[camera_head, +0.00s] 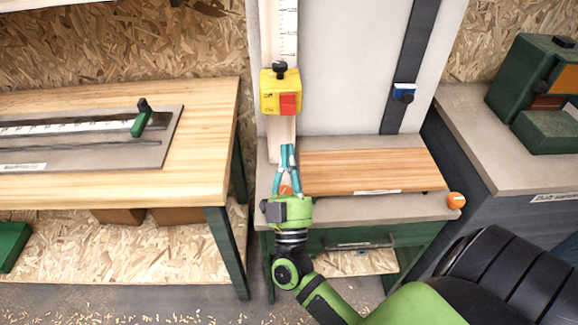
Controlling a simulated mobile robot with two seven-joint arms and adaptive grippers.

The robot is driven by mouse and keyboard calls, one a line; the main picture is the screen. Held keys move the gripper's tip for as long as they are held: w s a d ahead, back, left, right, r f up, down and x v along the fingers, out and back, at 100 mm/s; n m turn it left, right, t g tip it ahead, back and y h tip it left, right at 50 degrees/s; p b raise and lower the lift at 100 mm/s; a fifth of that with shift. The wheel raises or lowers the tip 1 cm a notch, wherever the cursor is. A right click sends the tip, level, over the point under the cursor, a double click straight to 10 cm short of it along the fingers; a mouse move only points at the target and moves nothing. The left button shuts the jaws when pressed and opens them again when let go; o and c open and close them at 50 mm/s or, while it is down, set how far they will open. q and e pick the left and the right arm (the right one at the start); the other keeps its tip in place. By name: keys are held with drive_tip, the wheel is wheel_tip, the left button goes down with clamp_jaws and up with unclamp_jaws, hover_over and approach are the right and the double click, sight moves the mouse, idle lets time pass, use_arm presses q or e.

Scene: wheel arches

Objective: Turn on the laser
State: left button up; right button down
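A yellow box (269,95) with "Off" and "On" lettering, a red switch block (289,103) and a black knob on top is mounted on the ruled upright in the middle. I take it to be the laser unit. No beam is visible. My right gripper (288,148) has teal fingers pointing up the picture, below the yellow box in the view and apart from it. Its fingertips come together with nothing visible between them. The gripper covers part of the upright's foot. My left gripper is not in view.
A wooden board (365,169) lies on the middle bench, right of my gripper. An orange knob (456,201) is at its front right corner. A wooden table (206,130) stands left, a green machine (535,80) right.

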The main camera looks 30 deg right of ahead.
sight(286, 104)
drive_tip(key=w+d, duration=0.1)
drive_tip(key=w, duration=0.1)
drive_tip(key=w+d+r+p, duration=0.1)
drive_tip(key=w+d+r, duration=0.1)
drive_tip(key=w, duration=0.1)
drive_tip(key=shift+w+d+r, duration=0.1)
drive_tip(key=shift+w+d, duration=0.05)
drive_tip(key=shift+w, duration=0.15)
drive_tip(key=shift+w+d, duration=0.2)
drive_tip(key=shift+w, duration=0.1)
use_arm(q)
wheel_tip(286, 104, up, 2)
